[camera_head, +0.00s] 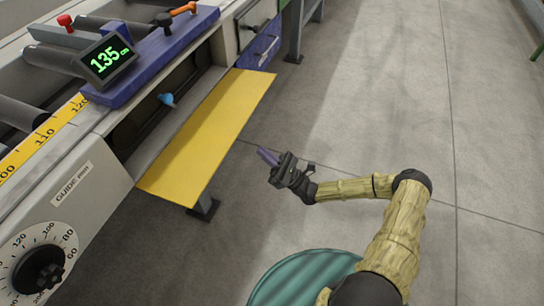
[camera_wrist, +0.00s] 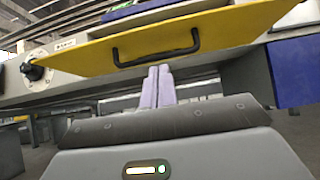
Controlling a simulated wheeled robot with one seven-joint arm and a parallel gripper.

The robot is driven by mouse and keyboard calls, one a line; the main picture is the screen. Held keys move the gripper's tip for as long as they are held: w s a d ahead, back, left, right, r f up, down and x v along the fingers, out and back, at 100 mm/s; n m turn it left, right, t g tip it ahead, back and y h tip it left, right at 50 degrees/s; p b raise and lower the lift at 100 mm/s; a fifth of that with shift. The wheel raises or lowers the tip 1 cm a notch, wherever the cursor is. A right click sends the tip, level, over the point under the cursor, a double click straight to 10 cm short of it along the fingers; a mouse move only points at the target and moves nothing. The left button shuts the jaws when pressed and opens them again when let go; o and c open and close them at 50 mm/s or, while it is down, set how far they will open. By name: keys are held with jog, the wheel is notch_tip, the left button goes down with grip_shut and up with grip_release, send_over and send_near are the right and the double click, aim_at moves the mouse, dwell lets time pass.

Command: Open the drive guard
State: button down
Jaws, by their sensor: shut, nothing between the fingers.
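The drive guard (camera_head: 208,135) is a yellow panel on the side of the runout table. It stands swung out and down from the side, with a dark opening (camera_head: 150,118) showing above it. In the wrist view the guard's face (camera_wrist: 225,30) is seen from below, with a black bar handle (camera_wrist: 135,63) on it. My gripper (camera_head: 266,156) is shut and empty, out to the right of the guard's outer edge in the head view. Its fingertips (camera_wrist: 159,70) show just below the handle in the wrist view; contact cannot be made out.
A blue knob (camera_head: 166,99) sits in the opening. A display reading 135 (camera_head: 108,58) and a black dial (camera_head: 38,270) are on the table. A blue panel (camera_head: 258,47) is beyond the guard. The grey floor (camera_head: 390,110) to the right is clear.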

jog(key=shift+w+a+r+p, duration=0.3)
jog(key=shift+a+r+p, duration=0.25)
jog(key=shift+r, duration=0.65)
jog(key=shift+w+a+r+p, duration=0.3)
jog(key=shift+a+r, duration=0.45)
jog(key=shift+r, duration=0.45)
jog(key=shift+w+a+r+p, duration=0.25)
jog(key=shift+a+r+p, duration=0.3)
jog(key=shift+r, duration=0.65)
jog(key=shift+a, duration=0.1)
notch_tip(320, 180, up, 6)
jog(key=g+h+p, duration=0.1)
jog(key=h+p, duration=0.2)
jog(key=p, duration=1.1)
jog(key=shift+a, duration=0.15)
jog(key=f+b, duration=0.1)
jog(key=f, duration=0.1)
jog(key=d+f, duration=0.1)
jog(key=shift+s+f+b, duration=0.1)
jog(key=shift+f+b, duration=0.25)
jog(key=shift+b, duration=0.05)
send_near(244, 124)
jog(key=v, duration=0.3)
jog(key=shift+d, duration=0.2)
